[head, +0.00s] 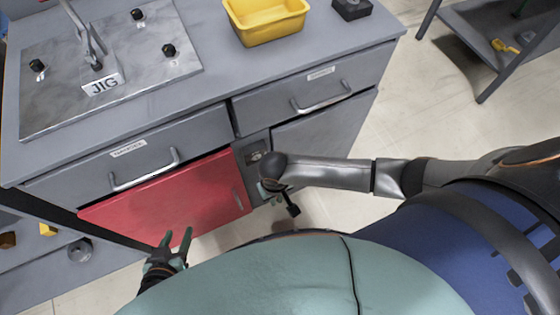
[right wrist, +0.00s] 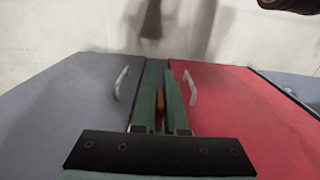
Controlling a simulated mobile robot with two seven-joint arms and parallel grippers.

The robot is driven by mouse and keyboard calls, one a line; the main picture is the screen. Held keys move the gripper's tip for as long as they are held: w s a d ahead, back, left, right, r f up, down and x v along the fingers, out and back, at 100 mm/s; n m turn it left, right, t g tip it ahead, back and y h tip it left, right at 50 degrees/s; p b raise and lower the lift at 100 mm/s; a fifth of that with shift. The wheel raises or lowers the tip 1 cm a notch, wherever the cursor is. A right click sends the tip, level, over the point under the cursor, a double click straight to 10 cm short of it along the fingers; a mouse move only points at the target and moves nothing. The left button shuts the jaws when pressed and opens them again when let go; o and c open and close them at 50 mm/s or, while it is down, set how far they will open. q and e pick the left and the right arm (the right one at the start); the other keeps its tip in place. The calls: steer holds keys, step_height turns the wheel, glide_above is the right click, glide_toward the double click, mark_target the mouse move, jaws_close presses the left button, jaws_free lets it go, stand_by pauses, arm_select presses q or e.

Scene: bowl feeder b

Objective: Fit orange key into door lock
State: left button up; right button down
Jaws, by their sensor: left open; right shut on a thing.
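The orange key (right wrist: 159,112) shows in the right wrist view as a small orange piece between the two green fingers of my right gripper (right wrist: 163,90). The gripper is shut on it. In the head view my right gripper (head: 272,188) is at the narrow grey panel beside the red door (head: 175,198), and my wrist hides the key. A small metal lock plate (head: 256,155) sits on that panel, just above the gripper. I cannot tell whether the key touches a lock. My left gripper (head: 178,239) is open and empty, below the red door's lower edge.
The grey workbench (head: 215,85) carries a jig plate (head: 60,105) with black knobs, a yellow bin (head: 265,25) and a black block (head: 351,8). Drawers with bar handles (head: 320,95) sit above the doors. A shelf unit (head: 495,40) stands at the right; floor between is clear.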

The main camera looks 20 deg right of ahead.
steer(key=shift+s+r+p, duration=0.1)
steer(key=shift+r+p, duration=0.05)
steer(key=shift+p, duration=0.3)
steer(key=w+b, duration=0.1)
steer(key=w, duration=0.5)
steer(key=shift+a+b, duration=0.1)
steer(key=shift+b, duration=0.25)
stand_by(0.4)
steer(key=shift+w+p, duration=0.1)
steer(key=shift+p, duration=0.45)
stand_by(0.6)
steer(key=shift+w+p, duration=0.6)
steer(key=shift+w, duration=0.15)
stand_by(2.5)
steer(key=shift+w, duration=0.5)
stand_by(1.3)
